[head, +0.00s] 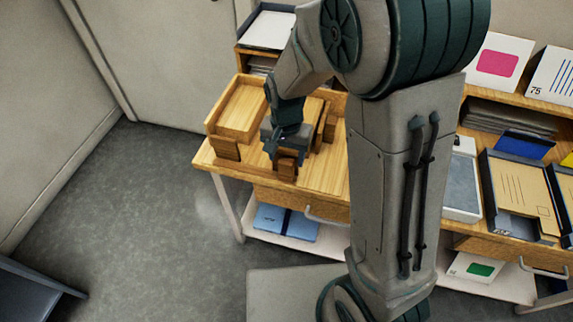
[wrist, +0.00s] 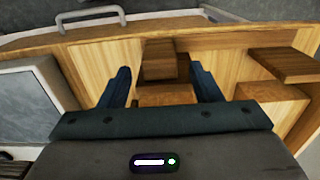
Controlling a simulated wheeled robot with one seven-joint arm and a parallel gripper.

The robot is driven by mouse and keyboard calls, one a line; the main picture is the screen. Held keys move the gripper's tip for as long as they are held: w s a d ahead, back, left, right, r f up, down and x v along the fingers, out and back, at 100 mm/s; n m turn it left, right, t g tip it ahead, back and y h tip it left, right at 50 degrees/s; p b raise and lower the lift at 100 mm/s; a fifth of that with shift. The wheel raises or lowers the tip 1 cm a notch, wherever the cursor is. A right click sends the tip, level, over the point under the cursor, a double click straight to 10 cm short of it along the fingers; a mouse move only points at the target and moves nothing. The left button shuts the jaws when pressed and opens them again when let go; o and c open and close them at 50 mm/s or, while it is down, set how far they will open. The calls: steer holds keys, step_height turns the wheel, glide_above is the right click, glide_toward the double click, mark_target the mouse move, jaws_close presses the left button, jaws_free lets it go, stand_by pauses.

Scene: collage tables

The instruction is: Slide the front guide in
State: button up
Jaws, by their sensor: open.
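A wooden guide block (wrist: 160,58) stands near the table's front edge, and it also shows in the head view (head: 287,168). My gripper (wrist: 162,76) is open and points down, with one dark finger on each side of the block in the wrist view. I cannot tell whether either finger touches it. In the head view my gripper (head: 284,151) is just above and behind the block and hides part of it. Another wooden piece (wrist: 165,95) shows between the fingers, nearer my palm.
A second wooden block (head: 225,149) stands to the left, by a raised wooden tray (head: 240,106). More wooden pieces (head: 326,125) stand right of my gripper. A grey panel (wrist: 35,100) lies left in the wrist view. A drawer handle (head: 325,217) juts from the table front.

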mark_target(286, 161)
steer(key=shift+f, duration=2.4)
